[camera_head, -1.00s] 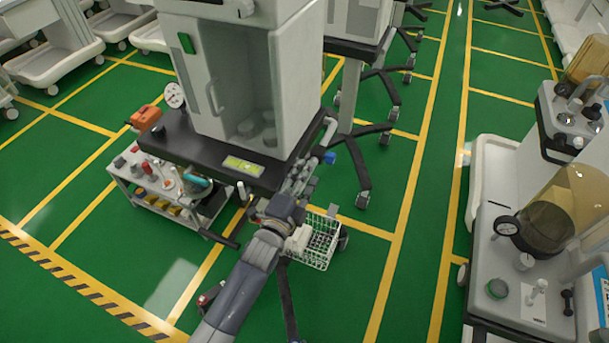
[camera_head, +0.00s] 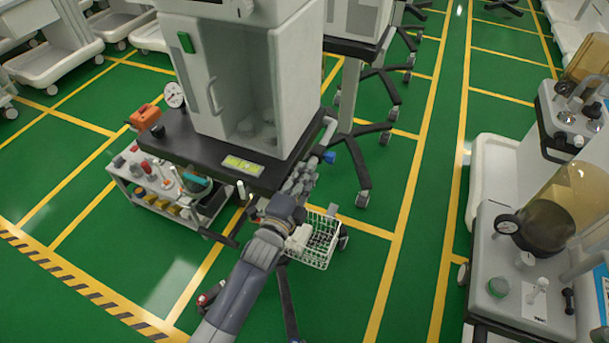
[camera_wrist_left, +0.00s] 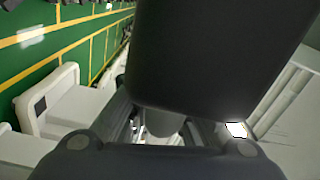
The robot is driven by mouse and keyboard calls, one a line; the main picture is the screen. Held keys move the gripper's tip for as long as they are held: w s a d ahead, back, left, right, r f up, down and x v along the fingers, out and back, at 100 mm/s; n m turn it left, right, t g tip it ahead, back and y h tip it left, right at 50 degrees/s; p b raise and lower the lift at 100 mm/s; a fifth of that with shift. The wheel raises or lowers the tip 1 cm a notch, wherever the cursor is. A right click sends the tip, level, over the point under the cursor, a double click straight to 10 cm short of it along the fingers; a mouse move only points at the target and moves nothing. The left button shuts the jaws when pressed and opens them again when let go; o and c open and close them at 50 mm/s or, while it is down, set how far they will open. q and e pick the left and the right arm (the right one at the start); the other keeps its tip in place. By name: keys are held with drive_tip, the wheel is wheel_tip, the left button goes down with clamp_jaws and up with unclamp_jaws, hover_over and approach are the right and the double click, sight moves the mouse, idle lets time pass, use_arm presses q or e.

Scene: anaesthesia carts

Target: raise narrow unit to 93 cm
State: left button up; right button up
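The narrow unit is the tall pale cabinet (camera_head: 235,70) on a black shelf (camera_head: 205,152) with a yellow-green label, in the middle of the head view. A round gauge (camera_head: 174,94) sits at the shelf's left. A pale rail or handle (camera_head: 328,132) runs along the shelf's right end. My left gripper (camera_head: 308,170) is at the shelf's front right corner, close to this rail. Its fingers are small and partly lost against the shelf, so contact and closure are unclear. In the left wrist view a large dark shape fills the middle and hides the fingertips. My right gripper is not in view.
A low trolley (camera_head: 150,195) with bottles and tools stands left of the unit. A white wire basket (camera_head: 315,241) hangs below my left gripper. Other wheeled stands are behind, and a white machine (camera_head: 505,270) is at right. Green floor is free between them.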

use_arm(q)
drive_tip(key=o, duration=0.4)
drive_tip(key=shift+f, duration=0.3)
drive_tip(key=shift+r, duration=0.1)
drive_tip(key=shift+a, duration=0.1)
drive_tip(key=v, duration=1.2)
